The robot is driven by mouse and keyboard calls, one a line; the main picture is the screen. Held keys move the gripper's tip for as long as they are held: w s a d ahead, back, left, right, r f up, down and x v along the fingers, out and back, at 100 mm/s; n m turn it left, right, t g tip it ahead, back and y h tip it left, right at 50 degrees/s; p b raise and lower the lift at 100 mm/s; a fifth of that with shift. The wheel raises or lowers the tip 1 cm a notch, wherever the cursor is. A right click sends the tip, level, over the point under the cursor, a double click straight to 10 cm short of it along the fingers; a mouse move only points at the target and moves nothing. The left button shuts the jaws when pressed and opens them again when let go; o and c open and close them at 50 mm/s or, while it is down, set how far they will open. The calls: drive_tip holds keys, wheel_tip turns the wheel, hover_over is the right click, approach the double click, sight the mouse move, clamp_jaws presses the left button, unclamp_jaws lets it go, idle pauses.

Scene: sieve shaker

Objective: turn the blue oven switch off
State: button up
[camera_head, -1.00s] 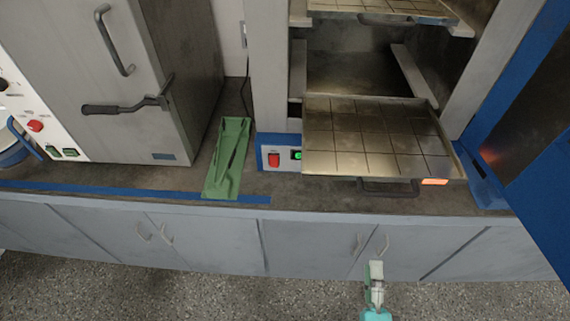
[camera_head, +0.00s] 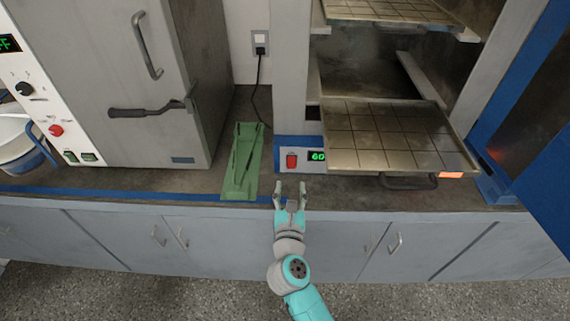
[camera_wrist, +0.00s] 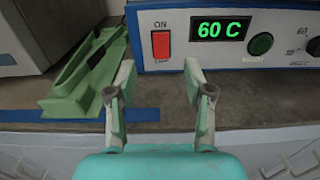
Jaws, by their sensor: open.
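The blue oven (camera_head: 283,144) stands open at the right of the counter. Its red switch (camera_head: 291,161) is on the lower left front panel, and it also shows in the wrist view (camera_wrist: 161,45) with "ON" printed above it. The green display (camera_wrist: 220,29) beside it reads 60 C. My gripper (camera_head: 290,188) is open and empty at the counter's front edge, in front of and below the switch. In the wrist view the open fingers (camera_wrist: 158,76) point toward the panel, apart from it, with the switch between and beyond them.
A green tray-like holder (camera_head: 241,165) lies left of the switch. A metal shelf (camera_head: 392,140) juts out of the oven to the right, above the counter. A grey oven (camera_head: 150,80) with a lever handle stands at the left. The counter before the switch is clear.

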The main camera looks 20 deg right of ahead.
sight(291, 158)
drive_tip(key=x, duration=1)
drive_tip(key=shift+w+d, duration=0.1)
clamp_jaws()
